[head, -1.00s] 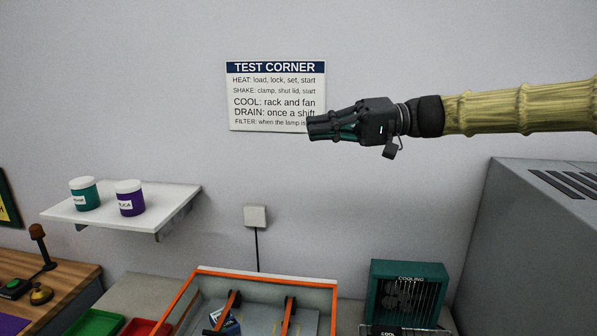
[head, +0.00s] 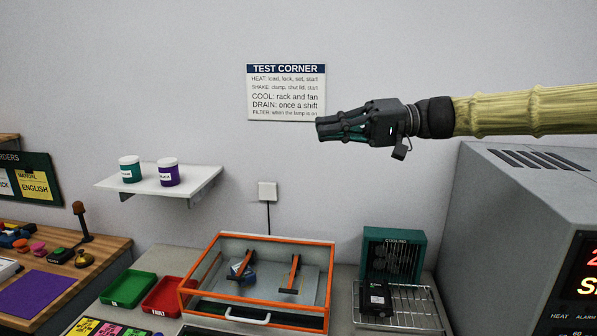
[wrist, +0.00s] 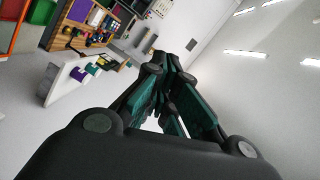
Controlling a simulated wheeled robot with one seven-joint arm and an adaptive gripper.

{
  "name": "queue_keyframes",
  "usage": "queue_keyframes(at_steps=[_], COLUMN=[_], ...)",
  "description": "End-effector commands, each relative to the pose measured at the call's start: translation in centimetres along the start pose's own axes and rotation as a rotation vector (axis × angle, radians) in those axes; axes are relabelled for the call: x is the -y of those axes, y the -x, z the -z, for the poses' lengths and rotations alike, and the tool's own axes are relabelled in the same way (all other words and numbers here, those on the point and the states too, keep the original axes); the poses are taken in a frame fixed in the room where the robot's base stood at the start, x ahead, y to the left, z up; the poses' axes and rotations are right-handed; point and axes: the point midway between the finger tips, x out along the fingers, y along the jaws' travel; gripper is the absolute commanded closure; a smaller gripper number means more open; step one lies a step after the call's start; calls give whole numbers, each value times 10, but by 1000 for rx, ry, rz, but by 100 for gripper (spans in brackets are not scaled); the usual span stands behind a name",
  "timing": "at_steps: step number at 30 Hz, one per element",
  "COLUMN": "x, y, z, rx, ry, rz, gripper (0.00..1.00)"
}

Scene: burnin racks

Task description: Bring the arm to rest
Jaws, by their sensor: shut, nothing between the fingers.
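My gripper (head: 326,130) is in the upper right of the head view, at the end of my arm, which reaches in from the right edge. It points left in front of the wall, just below and right of the TEST CORNER sign (head: 286,92). Its fingers are closed together with nothing between them. In the wrist view, the fingers (wrist: 172,62) meet at the tips, with the room beyond them. The gripper is well above the bench and touches nothing that I can see.
Below are an orange-framed box (head: 325,262), a teal cooling fan (head: 393,240) and a wire rack (head: 425,310) holding a dark block (head: 376,298). A grey oven (head: 505,215) stands right. A white shelf (head: 205,184) holds two jars. Green (head: 128,288) and red (head: 160,296) trays lie left.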

Motion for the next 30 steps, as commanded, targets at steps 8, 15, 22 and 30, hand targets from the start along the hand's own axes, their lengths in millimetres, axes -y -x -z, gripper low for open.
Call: queue_keyframes(at_steps=[8, 15, 22, 30], x=[-53, -111, -212, -349], y=[-18, -34, -54, -64], z=[-7, -19, -53, -129], rx=[-1, -7, -11, -10], ry=[-68, -141, -258, -399], rz=[-74, -163, -322, -565], gripper=[100, 100, 100, 100])
